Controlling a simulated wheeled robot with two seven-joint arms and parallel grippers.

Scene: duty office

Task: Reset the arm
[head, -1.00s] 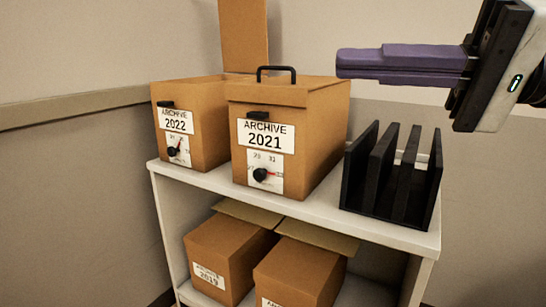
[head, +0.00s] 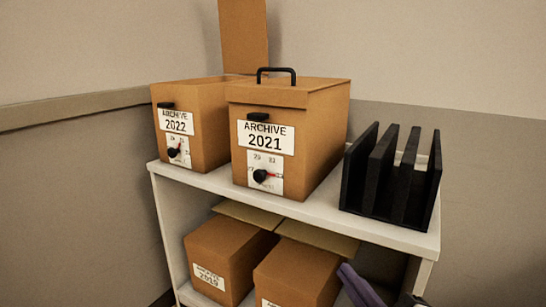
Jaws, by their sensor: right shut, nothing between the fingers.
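My right gripper (head: 362,287) shows only in part at the bottom edge of the head view, right of centre. Its purple fingers are together with nothing between them, in front of the lower shelf. It is apart from the boxes on the top shelf. The rest of it is cut off by the frame. My left gripper is not in view.
A white shelf unit (head: 385,229) bears the Archive 2021 box (head: 321,128), the Archive 2022 box (head: 207,125) with its lid raised, and a black file rack (head: 357,178). Lower down are an Archive 2019 box (head: 222,254) and another box (head: 300,274).

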